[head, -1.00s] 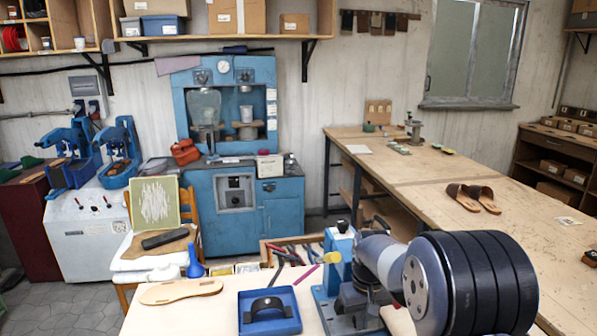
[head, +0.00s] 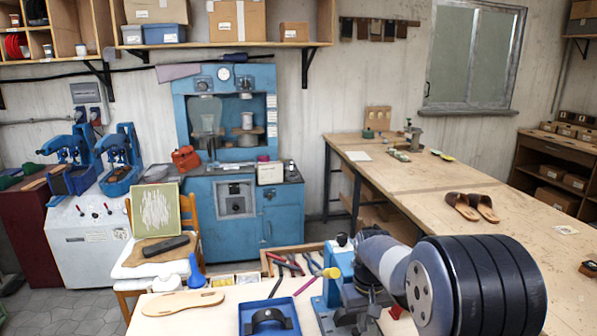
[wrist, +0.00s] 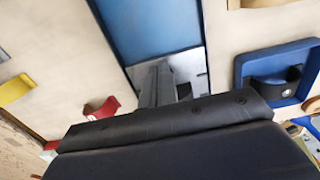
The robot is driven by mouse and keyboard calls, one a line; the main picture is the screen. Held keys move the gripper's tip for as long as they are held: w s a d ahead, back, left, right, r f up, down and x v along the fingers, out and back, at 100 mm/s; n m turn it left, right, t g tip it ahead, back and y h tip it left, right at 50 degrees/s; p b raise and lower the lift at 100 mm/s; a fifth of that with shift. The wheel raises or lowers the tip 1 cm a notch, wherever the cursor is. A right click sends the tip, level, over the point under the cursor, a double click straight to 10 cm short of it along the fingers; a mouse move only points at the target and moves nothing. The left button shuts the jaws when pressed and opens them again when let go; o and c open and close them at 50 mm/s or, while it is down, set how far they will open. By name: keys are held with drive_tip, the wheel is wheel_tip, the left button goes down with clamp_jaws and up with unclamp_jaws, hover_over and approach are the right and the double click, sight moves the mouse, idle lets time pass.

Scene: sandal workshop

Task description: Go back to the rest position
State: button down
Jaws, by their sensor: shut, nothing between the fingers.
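My gripper (wrist: 160,85) shows in the wrist view as narrow grey fingers beyond a dark body, close together with nothing seen between them. Its fingers are over or in front of a blue base with a silver plate (wrist: 195,65); I cannot tell whether they touch. In the head view my arm comes in from the lower right, and its dark ridged section hides part of the bench.
A blue tray (head: 245,325) with a dark curved piece stands left of the device. A sandal sole (head: 183,303) lies further left. Hand tools (head: 290,267) lie in a wooden tray behind. A red piece (wrist: 100,108) is close to my gripper. Brown sandals (head: 472,206) rest on the right-hand table.

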wheel_tip(320, 180, down, 7)
drive_tip(key=b, duration=0.5)
drive_tip(key=shift+s+r, duration=0.1)
drive_tip(key=shift+r, duration=0.05)
drive_tip(key=shift+s+d+r, duration=0.1)
drive_tip(key=shift+s, duration=0.35)
